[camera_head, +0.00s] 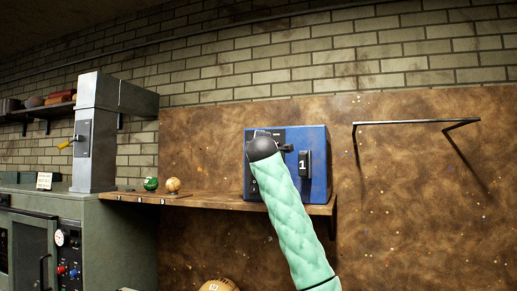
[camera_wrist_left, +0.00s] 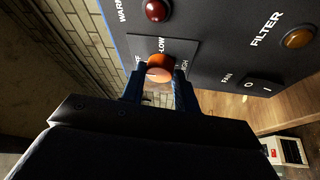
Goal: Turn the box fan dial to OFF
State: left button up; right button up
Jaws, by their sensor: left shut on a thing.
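The blue fan box (camera_head: 318,150) stands on a wooden shelf in the head view, partly covered by my mint-sleeved arm. In the left wrist view its dark panel (camera_wrist_left: 215,62) fills the upper right. The orange dial (camera_wrist_left: 160,62) sits on a plate with LOW above it and a partly covered word, likely HIGH, at its right. The word at its left is mostly hidden, and I cannot read the dial's setting. My left gripper (camera_wrist_left: 159,80) is shut on the dial, one finger on each side. My right gripper is in neither view.
The panel also carries a red lamp (camera_wrist_left: 156,10), an amber FILTER lamp (camera_wrist_left: 297,38) and a FAN rocker switch (camera_wrist_left: 257,86). A green ball (camera_head: 151,184) and a tan ball (camera_head: 173,185) lie on the shelf (camera_head: 215,201). A black wall bracket (camera_head: 415,122) juts out at right.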

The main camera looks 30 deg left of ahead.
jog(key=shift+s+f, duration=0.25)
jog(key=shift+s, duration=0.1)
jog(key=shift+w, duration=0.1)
pick_arm(q)
jog(key=o, duration=1)
jog(key=shift+c, duration=0.2)
jog(key=shift+a, duration=0.1)
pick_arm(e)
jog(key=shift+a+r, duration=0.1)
